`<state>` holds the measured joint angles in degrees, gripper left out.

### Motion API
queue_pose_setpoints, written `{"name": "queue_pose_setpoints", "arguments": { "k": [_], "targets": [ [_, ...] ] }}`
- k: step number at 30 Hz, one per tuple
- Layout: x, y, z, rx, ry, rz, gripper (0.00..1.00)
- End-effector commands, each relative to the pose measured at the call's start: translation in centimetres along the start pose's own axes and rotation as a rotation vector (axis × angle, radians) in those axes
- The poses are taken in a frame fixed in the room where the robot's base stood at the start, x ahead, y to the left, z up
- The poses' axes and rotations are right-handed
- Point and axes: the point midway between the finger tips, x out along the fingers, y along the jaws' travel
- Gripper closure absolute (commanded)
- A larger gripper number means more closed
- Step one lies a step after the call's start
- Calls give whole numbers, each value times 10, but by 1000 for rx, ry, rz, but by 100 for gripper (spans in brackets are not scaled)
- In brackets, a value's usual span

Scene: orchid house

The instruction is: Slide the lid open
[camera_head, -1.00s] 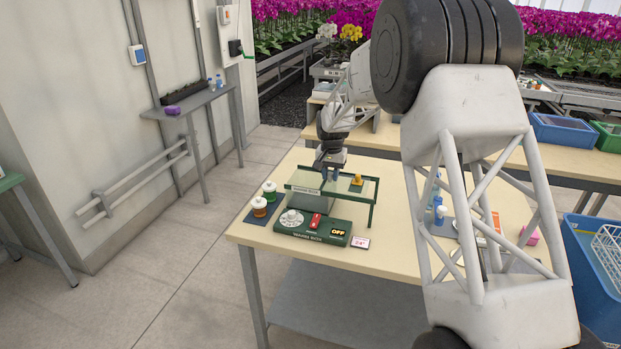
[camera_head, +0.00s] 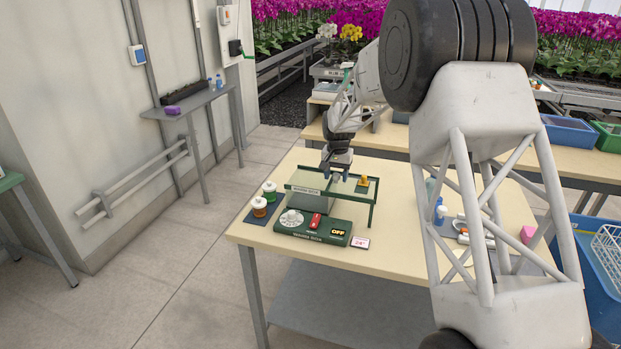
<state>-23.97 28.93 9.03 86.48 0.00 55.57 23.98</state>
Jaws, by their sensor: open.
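A low green-framed unit (camera_head: 375,198) stands on the table, with a pale, see-through sliding lid (camera_head: 350,187) lying across its top rails. A grey box body shows under the left part of the frame. My gripper (camera_head: 338,178) points down over the middle of the lid, left of the knob, with its fingers apart and nothing seen between them. Whether the fingertips touch the lid is too small to tell.
In front of the unit is a green control panel (camera_head: 312,230) with a dial, a red switch and an "OFF" display. My arm hides part of the right tabletop.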

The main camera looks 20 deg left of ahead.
Motion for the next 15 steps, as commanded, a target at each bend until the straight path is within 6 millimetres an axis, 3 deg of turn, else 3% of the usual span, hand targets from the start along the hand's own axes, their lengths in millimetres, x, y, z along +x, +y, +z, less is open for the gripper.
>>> {"name": "queue_pose_setpoints", "arguments": {
  "k": [15],
  "targets": [
    [-27, 0, 0, 0, 1, -1, 47]
  ]
}}
